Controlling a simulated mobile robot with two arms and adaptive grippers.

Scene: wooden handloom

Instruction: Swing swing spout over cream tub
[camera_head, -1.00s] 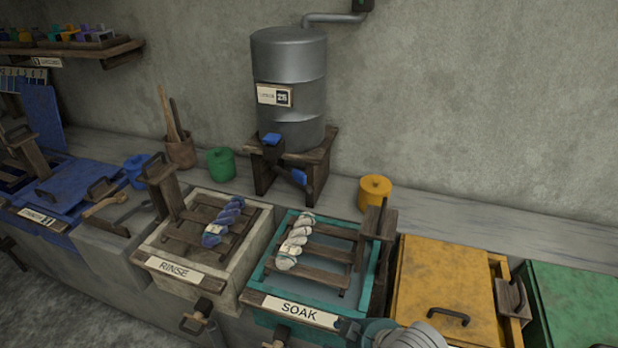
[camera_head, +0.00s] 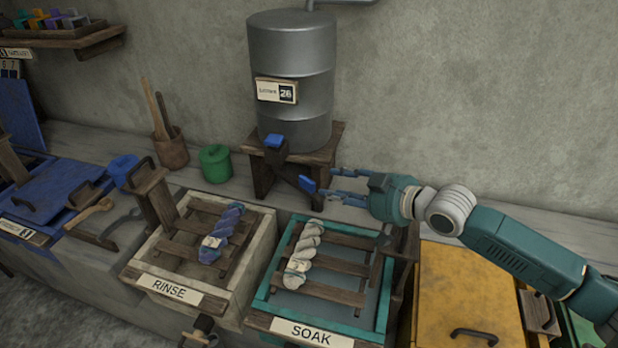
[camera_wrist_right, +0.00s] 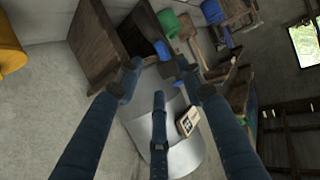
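The swing spout (camera_head: 291,170) is a dark arm under the grey metal drum (camera_head: 290,70), slanting toward the right, with a blue grip (camera_head: 308,184) at its end. The cream tub (camera_head: 262,225), labelled RINSE, stands in front of the drum stand, to the left of the teal tub. My right gripper (camera_head: 334,183) is open just right of the blue grip, its fingers pointing left at it. In the right wrist view, the blue grip (camera_wrist_right: 163,50) shows between and beyond the spread fingers (camera_wrist_right: 158,82); contact cannot be told. My left gripper is out of view.
A blue yarn skein (camera_head: 222,232) lies on the cream tub's wooden rack. The teal SOAK tub (camera_head: 262,291) holds a pale skein (camera_head: 303,254). A wooden stand (camera_head: 262,178) carries the drum. A green pot (camera_head: 215,164) stands left of it. A yellow-lidded tub (camera_head: 470,290) is at right.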

